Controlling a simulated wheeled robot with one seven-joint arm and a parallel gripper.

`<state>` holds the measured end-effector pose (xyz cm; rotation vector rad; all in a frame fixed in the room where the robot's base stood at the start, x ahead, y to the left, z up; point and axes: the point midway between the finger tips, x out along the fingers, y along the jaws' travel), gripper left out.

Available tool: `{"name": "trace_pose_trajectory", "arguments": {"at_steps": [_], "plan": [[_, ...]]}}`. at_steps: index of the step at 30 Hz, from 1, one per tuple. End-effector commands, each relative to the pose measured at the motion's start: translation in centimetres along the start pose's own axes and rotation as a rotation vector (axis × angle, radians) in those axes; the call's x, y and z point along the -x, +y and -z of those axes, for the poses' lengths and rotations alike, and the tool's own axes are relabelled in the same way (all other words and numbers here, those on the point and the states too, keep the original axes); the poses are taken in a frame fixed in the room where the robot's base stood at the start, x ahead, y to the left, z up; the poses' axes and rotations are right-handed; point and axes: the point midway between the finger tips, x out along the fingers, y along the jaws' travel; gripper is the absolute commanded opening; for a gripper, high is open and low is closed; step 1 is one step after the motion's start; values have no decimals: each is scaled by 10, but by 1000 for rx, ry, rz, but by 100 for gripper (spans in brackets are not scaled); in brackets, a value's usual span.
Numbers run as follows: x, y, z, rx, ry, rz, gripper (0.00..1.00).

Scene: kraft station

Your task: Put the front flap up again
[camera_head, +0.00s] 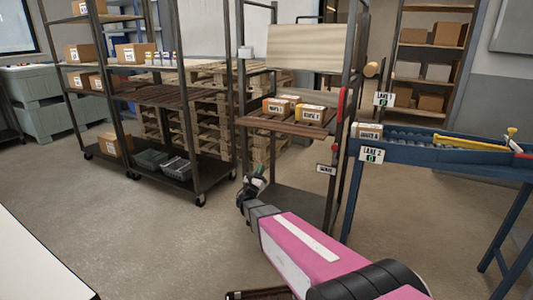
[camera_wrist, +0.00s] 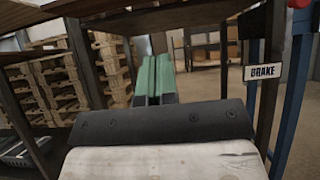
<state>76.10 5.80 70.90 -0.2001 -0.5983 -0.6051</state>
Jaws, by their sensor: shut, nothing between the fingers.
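My gripper (camera_head: 252,184) is at the near left side of a dark-framed cart, below the level of its brown slatted board (camera_head: 283,127). In the wrist view its two green fingers (camera_wrist: 155,75) lie side by side, closed with nothing held. The slatted board sticks out toward me at mid height and carries several small labelled boxes (camera_head: 307,113). A pale wooden panel (camera_head: 310,47) stands upright higher on the cart. I cannot tell for sure which board is the front flap. My gripper appears apart from both boards.
A BRAKE sign (camera_wrist: 262,72) hangs at the cart's right post, near a red handle (camera_head: 341,103). A blue conveyor (camera_head: 440,155) stands to the right. A shelf rack (camera_head: 165,95) and wooden pallets (camera_head: 210,125) are left and behind. The floor (camera_head: 150,225) at front left is clear.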

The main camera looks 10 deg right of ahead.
Motion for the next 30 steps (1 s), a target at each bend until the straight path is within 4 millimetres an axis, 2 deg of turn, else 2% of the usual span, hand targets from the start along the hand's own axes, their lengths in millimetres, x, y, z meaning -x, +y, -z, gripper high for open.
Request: {"name": "trace_pose_trajectory", "arguments": {"at_steps": [5, 19, 24, 30], "plan": [[-18, 0, 1, 2, -2, 0, 0], [-104, 0, 0, 0, -2, 2, 0], [-117, -1, -19, -1, -1, 1, 0], [-126, -1, -27, 0, 0, 0, 0]]}}
